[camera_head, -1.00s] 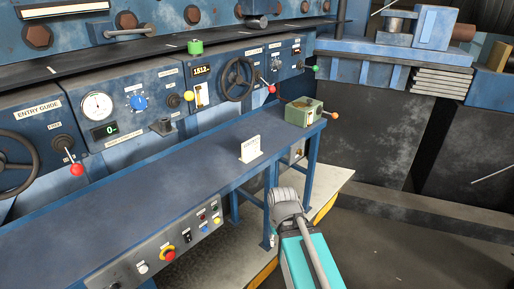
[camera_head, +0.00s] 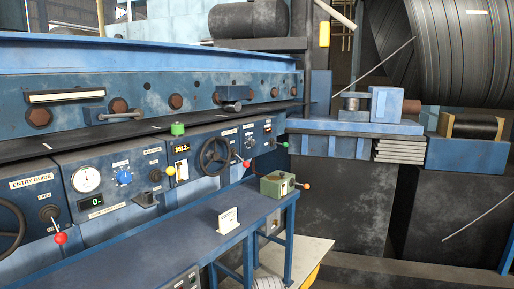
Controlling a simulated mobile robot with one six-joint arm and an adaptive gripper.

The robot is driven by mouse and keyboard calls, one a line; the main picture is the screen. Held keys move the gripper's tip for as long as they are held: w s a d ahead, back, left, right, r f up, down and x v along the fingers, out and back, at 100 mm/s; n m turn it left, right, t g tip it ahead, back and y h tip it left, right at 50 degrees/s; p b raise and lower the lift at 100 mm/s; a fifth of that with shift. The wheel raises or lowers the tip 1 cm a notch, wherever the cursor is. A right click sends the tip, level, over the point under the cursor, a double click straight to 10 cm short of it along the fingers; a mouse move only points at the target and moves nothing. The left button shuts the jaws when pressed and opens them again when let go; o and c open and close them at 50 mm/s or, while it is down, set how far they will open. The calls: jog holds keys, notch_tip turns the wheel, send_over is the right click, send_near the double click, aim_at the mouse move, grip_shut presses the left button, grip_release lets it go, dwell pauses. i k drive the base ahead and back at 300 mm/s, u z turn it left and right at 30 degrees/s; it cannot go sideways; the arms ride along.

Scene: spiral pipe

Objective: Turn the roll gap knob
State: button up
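A blue knob (camera_head: 124,177) sits on the sloped blue control panel at the left, between a round white dial gauge (camera_head: 87,179) and a yellow-ball lever (camera_head: 170,171). The small label above the knob is too small to read, so I cannot confirm it is the roll gap knob. A small digital display (camera_head: 90,202) below the gauge shows a green zero. A black handwheel (camera_head: 215,155) is further right on the panel.
A long blue bench (camera_head: 150,246) runs in front of the panel. It bears a white sign card (camera_head: 228,220) and a green box (camera_head: 277,184) with an orange-ball lever. A red-ball lever (camera_head: 60,238) sticks out at left. Dark floor lies at lower right.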

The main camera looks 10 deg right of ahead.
aim_at(251, 142)
jog(key=k, duration=0.3)
jog(key=u, duration=0.25)
jog(key=i, duration=1.15)
jog(key=z, duration=0.1)
